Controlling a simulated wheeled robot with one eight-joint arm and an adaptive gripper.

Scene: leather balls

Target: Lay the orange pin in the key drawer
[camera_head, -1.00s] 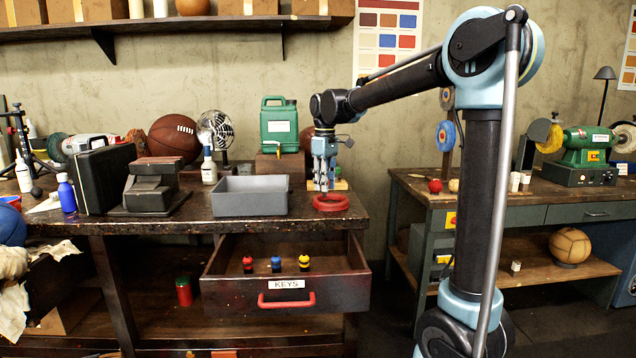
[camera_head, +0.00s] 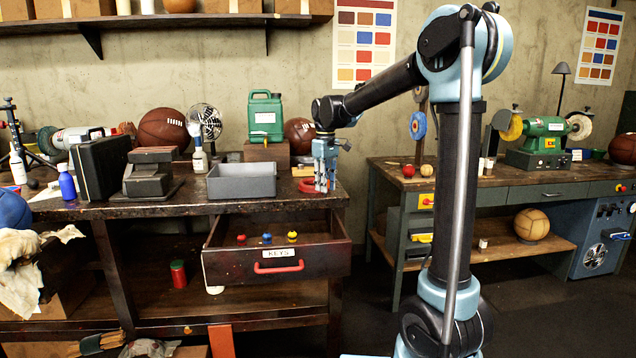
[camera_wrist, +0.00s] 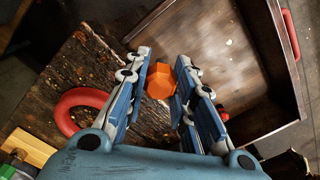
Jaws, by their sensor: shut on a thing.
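My gripper (camera_head: 325,187) hangs over the right end of the workbench, fingers pointing down. In the wrist view its fingers (camera_wrist: 163,62) are shut on the orange pin (camera_wrist: 160,81), whose faceted orange end shows between them. I cannot make out the pin in the head view. The key drawer (camera_head: 225,268), labelled KEYS with a red handle, is pulled open below the bench top. A red pin (camera_head: 241,238), a blue pin (camera_head: 267,238) and a yellow pin (camera_head: 292,236) stand in it. In the wrist view the open drawer (camera_wrist: 205,45) lies right of the fingers.
A red ring (camera_wrist: 68,104) lies on the bench top beside the gripper. A grey tray (camera_head: 242,190) and a green canister (camera_head: 265,116) stand left of it. The drawer floor in front of the pins looks clear. A second bench (camera_head: 400,182) stands to the right.

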